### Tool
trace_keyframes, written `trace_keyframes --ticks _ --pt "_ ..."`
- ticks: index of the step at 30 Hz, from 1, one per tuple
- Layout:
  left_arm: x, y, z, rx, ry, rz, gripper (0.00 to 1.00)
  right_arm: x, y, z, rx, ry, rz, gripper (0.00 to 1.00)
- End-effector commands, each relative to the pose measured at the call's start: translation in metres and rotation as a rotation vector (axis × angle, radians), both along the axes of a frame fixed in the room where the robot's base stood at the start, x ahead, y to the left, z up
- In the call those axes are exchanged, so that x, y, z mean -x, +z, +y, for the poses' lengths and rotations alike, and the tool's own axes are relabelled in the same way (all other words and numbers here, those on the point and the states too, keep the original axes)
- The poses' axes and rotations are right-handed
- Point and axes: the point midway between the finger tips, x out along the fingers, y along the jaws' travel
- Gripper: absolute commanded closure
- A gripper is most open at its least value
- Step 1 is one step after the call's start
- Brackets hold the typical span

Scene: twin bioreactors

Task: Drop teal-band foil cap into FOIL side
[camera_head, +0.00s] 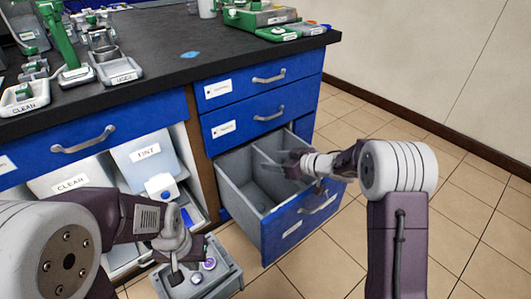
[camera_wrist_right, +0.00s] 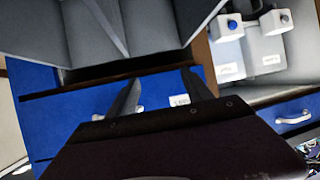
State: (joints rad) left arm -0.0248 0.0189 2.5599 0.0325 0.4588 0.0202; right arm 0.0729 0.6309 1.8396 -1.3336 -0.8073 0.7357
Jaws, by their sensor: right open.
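An open grey drawer (camera_head: 232,187) with a blue front has a divider (camera_head: 268,168) splitting it into two compartments. I cannot read which side is FOIL. My right gripper (camera_head: 288,163) is over the drawer's far-right part, near the divider. In the right wrist view my right gripper (camera_wrist_right: 162,92) has its fingers apart with nothing between them; the drawer (camera_wrist_right: 150,20) and its divider (camera_wrist_right: 108,25) show beyond. No teal-band foil cap can be made out. My left gripper (camera_head: 174,272) points down at a grey caddy (camera_head: 229,270); its fingertips are too small to judge.
The caddy holds small round pieces, one purple and white (camera_head: 209,263). White bins labelled CLEAN (camera_head: 70,183) and TINT (camera_head: 146,152) stand under the black bench (camera_head: 165,72). Two shut blue drawers (camera_head: 262,82) are above the open one. Tiled floor (camera_head: 345,240) lies free at right.

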Motion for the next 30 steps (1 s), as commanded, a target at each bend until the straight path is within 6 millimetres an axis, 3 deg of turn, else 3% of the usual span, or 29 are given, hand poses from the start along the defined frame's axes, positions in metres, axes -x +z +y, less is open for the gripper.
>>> trace_keyframes --ticks 1,4,23,26,29,30 --pt "0.000 0.011 0.000 0.000 0.000 0.000 1.00 0.005 0.010 -0.006 -0.001 -0.002 0.002 0.41" --pt "0.000 0.016 0.000 0.000 0.000 0.000 1.00 0.013 0.012 -0.014 0.000 -0.001 0.001 0.41" --pt "0.000 0.017 0.000 0.000 0.000 0.000 1.00 0.016 0.012 -0.015 0.000 0.003 0.000 0.41" --pt "0.000 0.026 0.000 0.000 0.000 0.000 1.00 0.016 0.036 -0.008 0.003 0.017 -0.030 0.41" --pt "0.000 0.044 0.000 0.000 0.000 0.000 1.00 0.024 0.092 0.006 -0.008 0.026 -0.087 0.41" --pt "0.000 0.055 0.000 0.000 0.000 0.000 1.00 0.027 0.121 0.005 -0.027 -0.036 -0.096 0.41"
